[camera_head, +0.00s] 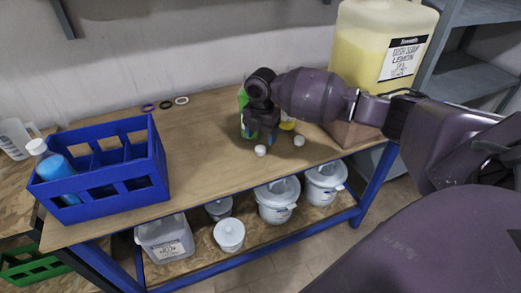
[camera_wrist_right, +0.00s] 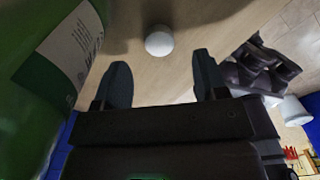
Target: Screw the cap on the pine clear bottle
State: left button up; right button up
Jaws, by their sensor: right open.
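A green bottle (camera_head: 243,101) stands on the wooden table, mostly hidden behind my right gripper (camera_head: 262,138). In the right wrist view the green bottle (camera_wrist_right: 45,75) fills the left side; its label is too blurred to read and its top is out of frame. Two small round white caps lie on the table: a left cap (camera_head: 260,150) just in front of the gripper and a right cap (camera_head: 299,141) beside it. One white cap (camera_wrist_right: 159,41) shows beyond the fingertips in the wrist view. My right gripper (camera_wrist_right: 162,82) is open and empty, beside the bottle. My left gripper is out of view.
A blue crate (camera_head: 103,180) at the left holds a blue bottle with a white cap (camera_head: 50,172). A big yellow lemon soap drum (camera_head: 365,50) stands back right. Several rings (camera_head: 165,104) lie by the wall. Tubs (camera_head: 277,200) sit on the lower shelf. The table's middle is clear.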

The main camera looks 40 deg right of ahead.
aim_at(261, 148)
notch_tip(261, 148, down, 5)
jog(key=shift+a+f+b, duration=0.1)
jog(key=shift+a+b, duration=0.05)
jog(key=shift+b, duration=0.3)
jog(key=c, duration=1)
